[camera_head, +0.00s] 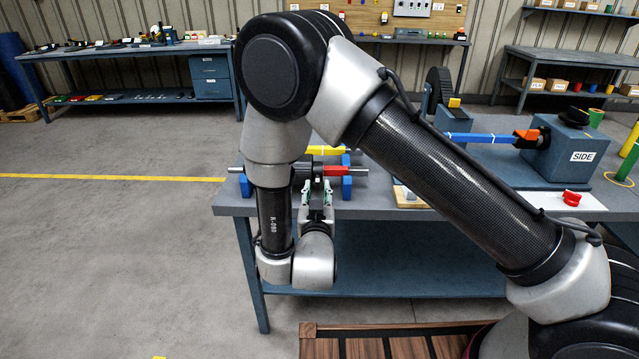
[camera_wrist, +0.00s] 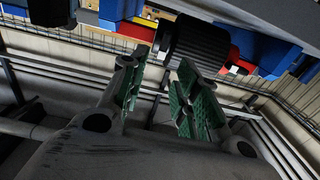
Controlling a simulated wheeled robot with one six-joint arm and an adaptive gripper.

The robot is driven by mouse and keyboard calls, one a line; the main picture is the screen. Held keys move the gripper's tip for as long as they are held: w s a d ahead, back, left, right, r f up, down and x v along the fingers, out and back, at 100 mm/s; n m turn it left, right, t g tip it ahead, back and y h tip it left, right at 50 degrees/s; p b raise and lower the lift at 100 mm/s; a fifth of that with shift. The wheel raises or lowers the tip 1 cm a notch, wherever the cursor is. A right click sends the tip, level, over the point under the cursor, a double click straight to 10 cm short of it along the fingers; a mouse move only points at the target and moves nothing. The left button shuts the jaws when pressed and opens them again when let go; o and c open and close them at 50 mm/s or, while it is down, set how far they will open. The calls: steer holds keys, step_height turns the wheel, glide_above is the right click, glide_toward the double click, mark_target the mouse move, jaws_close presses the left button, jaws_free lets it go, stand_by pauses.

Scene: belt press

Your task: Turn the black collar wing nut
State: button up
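The black collar wing nut (camera_head: 303,172) sits on a horizontal metal rod at the bench's left front, beside a red sleeve (camera_head: 343,171). My gripper (camera_head: 318,190) is just below and in front of it, pointing up at it, and partly hides it. In the wrist view, a dark ribbed cylinder (camera_wrist: 198,42), apparently the collar, is just beyond my fingertips. My gripper (camera_wrist: 163,62) is open there, its green-padded fingers apart with a clear gap between them. I cannot tell whether either fingertip touches the collar.
Blue supports (camera_head: 347,182) and a yellow bar (camera_head: 326,150) stand close to the rod. A red knob (camera_head: 571,198) lies to the right on the bench. A blue block labelled SIDE (camera_head: 575,155) stands at the bench's right. The floor left of the bench is clear.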

mark_target(317, 179)
steer(key=w, duration=0.5)
steer(key=shift+w, duration=0.35)
jaws_close()
